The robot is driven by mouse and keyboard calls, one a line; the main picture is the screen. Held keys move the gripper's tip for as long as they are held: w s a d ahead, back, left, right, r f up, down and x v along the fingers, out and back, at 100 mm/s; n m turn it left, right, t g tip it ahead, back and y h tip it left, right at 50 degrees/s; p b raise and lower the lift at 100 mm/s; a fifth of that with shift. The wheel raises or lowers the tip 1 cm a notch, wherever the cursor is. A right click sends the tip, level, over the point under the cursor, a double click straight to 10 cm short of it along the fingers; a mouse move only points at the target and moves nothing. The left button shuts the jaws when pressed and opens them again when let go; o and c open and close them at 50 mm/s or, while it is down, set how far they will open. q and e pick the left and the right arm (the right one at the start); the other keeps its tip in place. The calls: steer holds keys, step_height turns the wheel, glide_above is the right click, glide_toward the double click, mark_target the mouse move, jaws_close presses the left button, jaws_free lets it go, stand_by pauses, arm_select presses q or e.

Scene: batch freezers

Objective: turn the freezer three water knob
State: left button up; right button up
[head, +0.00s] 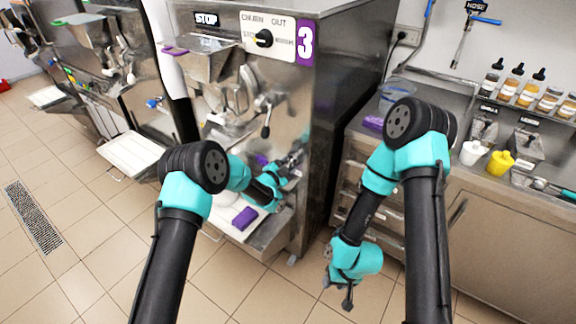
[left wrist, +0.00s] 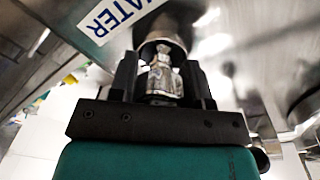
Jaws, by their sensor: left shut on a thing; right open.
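Freezer three (head: 345,90) is the steel machine with a purple "3" label (head: 305,40), at the centre of the head view. In the left wrist view, the water knob (left wrist: 164,78) is a shiny metal piece beside a "WATER" label (left wrist: 118,14). My left gripper (left wrist: 162,85) has a black finger on each side of the knob and is shut on it. In the head view my left gripper (head: 290,163) is at the freezer's front, and the knob is too small to tell there. My right gripper (head: 338,287) is open and empty, low over the floor.
A white tray with a purple sponge (head: 244,218) sits under freezer three's front. A black dial (head: 264,38) is on its upper panel. Another freezer (head: 100,50) stands to the left. A steel counter (head: 460,150) with bottles and cups is to the right.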

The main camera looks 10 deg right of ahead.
arm_select(q)
steer(key=shift+n, duration=0.4)
steer(key=n, duration=0.5)
steer(key=shift+n+t, duration=0.3)
steer(key=n, duration=0.6)
steer(key=o, duration=0.9)
steer(key=shift+s+a, duration=0.1)
steer(key=v, duration=1.7)
steer(key=shift+s+f, duration=0.2)
